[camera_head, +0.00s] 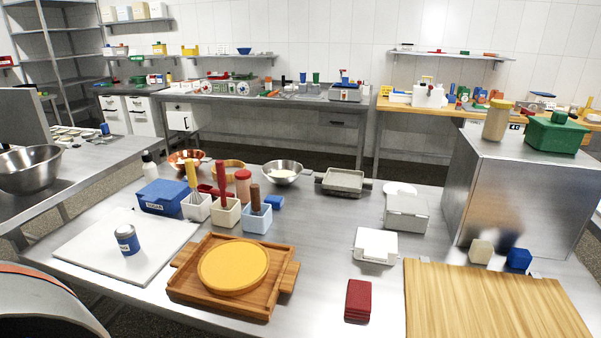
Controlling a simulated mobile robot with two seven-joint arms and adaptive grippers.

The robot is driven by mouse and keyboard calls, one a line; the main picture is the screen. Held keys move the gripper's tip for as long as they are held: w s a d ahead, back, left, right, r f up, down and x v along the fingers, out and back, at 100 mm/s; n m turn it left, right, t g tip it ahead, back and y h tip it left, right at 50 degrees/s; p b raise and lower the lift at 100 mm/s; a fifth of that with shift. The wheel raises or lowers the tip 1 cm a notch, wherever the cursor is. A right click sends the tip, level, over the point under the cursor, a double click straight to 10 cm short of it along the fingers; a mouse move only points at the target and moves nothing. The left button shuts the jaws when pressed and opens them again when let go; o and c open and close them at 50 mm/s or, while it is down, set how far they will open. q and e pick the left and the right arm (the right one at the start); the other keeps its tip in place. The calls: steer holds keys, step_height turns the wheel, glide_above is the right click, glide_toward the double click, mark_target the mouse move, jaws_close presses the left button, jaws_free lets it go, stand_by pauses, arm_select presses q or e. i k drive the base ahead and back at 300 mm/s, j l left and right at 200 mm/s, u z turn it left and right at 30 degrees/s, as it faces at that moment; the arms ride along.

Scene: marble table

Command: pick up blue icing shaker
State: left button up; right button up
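A small blue shaker (127,239) with a pale label band and a light top stands upright on the white board (75,248) at the front left of the metal table. The label is too small to read. Nothing touches its sides, and the board around it is bare. Neither of my grippers is in view.
A wooden tray (180,284) with a round yellow cake (233,263) is right of the board. Behind are a blue box (162,198) and several small bins with upright tools. A red block (358,300) and a striped wooden board (490,305) lie further right.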

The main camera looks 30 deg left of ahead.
mark_target(126, 238)
steer(key=u, duration=2.1)
